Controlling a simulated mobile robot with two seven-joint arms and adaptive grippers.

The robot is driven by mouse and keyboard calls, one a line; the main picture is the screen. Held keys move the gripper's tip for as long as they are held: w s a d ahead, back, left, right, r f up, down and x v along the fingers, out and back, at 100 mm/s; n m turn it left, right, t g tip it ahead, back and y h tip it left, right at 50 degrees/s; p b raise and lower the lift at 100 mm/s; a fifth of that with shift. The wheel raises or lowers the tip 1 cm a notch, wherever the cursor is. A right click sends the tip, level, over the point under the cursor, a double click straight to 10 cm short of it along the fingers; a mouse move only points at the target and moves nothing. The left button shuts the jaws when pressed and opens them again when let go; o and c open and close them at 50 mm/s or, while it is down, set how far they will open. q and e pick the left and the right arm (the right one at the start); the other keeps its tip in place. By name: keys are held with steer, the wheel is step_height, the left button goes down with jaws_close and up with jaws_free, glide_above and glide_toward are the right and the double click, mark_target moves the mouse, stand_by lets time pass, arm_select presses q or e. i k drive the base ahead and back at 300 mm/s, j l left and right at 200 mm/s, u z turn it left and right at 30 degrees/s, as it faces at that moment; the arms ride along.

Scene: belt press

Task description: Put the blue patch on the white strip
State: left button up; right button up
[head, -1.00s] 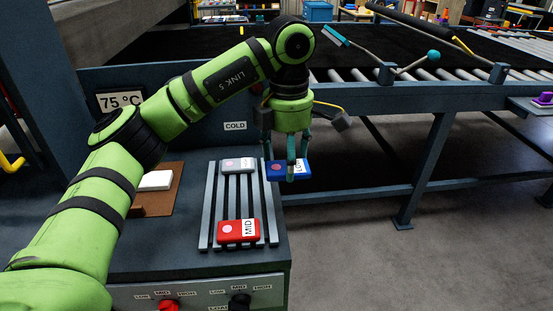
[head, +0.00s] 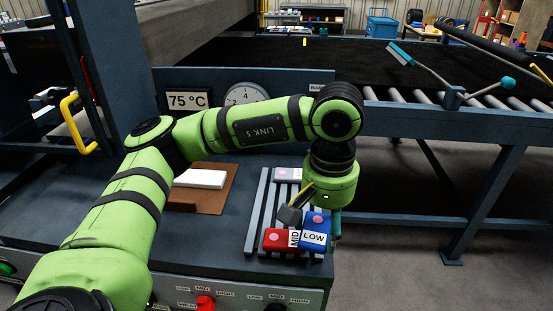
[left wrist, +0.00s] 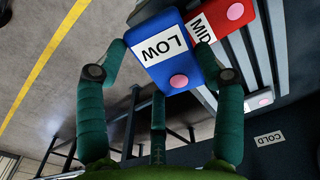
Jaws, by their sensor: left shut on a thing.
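The blue patch (head: 317,222), marked LOW with a pink dot, is held in my left gripper (head: 335,225) beside and partly in front of the red patch in the head view. In the left wrist view the blue patch (left wrist: 165,50) sits between the green fingers of my left gripper (left wrist: 162,62). A white strip (head: 202,179) lies flat on a brown board (head: 222,194), left of the gripper. I cannot tell whether the blue patch touches the red one. My right gripper is not in view.
A slatted rack (head: 259,225) bears the red MID patch (head: 276,239) and a grey patch (head: 288,174). A yellow handle (head: 73,122) stands at the left. A roller conveyor (head: 480,104) runs behind at the right. Knobs line the front panel.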

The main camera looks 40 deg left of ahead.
mark_target(192, 175)
steer(key=u, duration=1.25)
steer(key=i+j+z, duration=0.4)
steer(key=z, duration=0.25)
